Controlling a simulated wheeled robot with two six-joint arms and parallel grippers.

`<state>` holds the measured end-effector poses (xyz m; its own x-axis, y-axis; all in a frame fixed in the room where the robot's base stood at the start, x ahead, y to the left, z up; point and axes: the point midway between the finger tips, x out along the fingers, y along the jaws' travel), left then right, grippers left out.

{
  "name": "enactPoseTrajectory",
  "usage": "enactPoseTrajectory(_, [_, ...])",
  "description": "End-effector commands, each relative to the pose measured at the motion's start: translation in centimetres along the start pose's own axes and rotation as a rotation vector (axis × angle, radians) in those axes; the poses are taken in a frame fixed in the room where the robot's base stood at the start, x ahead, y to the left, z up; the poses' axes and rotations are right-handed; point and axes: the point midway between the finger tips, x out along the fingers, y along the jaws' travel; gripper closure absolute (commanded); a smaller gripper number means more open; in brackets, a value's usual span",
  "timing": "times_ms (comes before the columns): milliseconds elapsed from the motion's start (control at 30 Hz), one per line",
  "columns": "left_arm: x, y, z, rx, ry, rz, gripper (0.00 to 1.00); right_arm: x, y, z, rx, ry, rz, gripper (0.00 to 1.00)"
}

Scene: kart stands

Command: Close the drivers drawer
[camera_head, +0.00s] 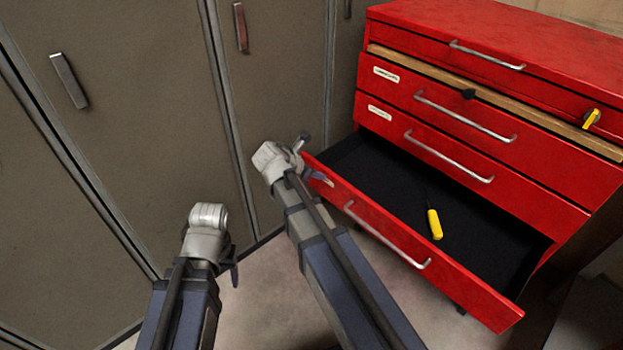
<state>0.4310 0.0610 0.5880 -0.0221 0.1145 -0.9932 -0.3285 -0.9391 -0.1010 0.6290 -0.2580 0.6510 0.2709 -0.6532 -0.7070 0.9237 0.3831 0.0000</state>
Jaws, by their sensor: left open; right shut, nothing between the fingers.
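The red tool cabinet's bottom drawer (465,282) is pulled far out. Its black interior holds a yellow-handled screwdriver (434,224). A silver bar handle (385,237) runs along its front. I cannot read a label on this drawer. My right gripper (318,177) is shut and empty at the far left end of the drawer front; I cannot tell whether it touches it. My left gripper (234,272) is open, mostly hidden behind its own wrist, left of the drawer and apart from it.
Closed drawers with silver handles (448,158) sit above the open one. A wooden strip (490,100) and a yellow object (591,118) are higher on the cabinet. Grey lockers (120,120) stand close on the left. Floor (270,290) shows between my arms.

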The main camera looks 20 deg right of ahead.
Motion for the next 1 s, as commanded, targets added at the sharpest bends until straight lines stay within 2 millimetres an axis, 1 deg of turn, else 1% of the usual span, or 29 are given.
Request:
enactPoseTrajectory(400, [0.0,0.0,0.0,0.000,0.000,0.000,0.36,0.2,0.0,0.2,0.001,0.000,-0.001,1.00])
enactPoseTrajectory(567, [0.0,0.0,0.0,0.000,0.000,0.000,0.36,1.0,0.0,1.0,0.003,0.000,-0.003,1.00])
enactPoseTrajectory(667, [0.0,0.0,0.0,0.000,0.000,0.000,0.36,2.1,0.0,2.1,0.003,-0.001,-0.003,1.00])
enactPoseTrajectory(767, [0.0,0.0,0.0,0.000,0.000,0.000,0.36,3.8,0.0,3.8,0.004,-0.001,-0.005,1.00])
enactPoseTrajectory(1000, [0.0,0.0,0.0,0.000,0.000,0.000,0.36,8.5,0.1,8.5,0.004,-0.001,-0.004,1.00])
